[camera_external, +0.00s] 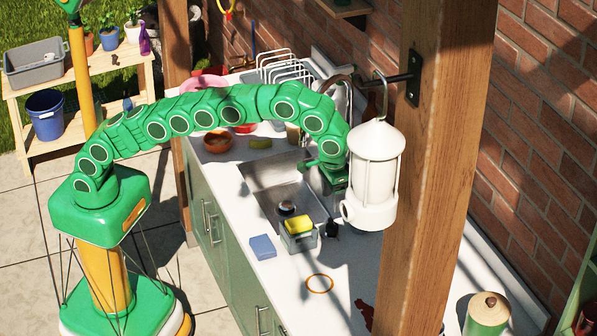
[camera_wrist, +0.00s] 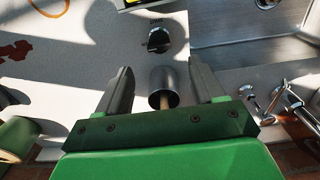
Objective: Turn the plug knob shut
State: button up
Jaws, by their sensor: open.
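The plug knob is a small black dial (camera_wrist: 158,40) on the pale counter beside the sink, with tiny printed marks around it in the wrist view. In the external view a small dark shape that looks like the knob (camera_external: 331,230) shows between the sponge holder and the lantern. My gripper (camera_wrist: 160,72) is open, its two grey fingers apart, with the knob beyond their tips and clear of them. A grey metal cylinder (camera_wrist: 162,82) shows between the fingers; I cannot tell what it belongs to. In the external view the lantern partly hides my gripper.
The white lantern (camera_external: 373,170) hangs by the wooden post. The sink (camera_external: 272,185) lies beside the knob, with a tap (camera_wrist: 270,105) near my gripper.

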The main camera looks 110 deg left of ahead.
aim_at(332, 221)
jog(key=shift+w+f, duration=0.15)
jog(key=shift+f, duration=3.9)
jog(key=c, duration=1.1)
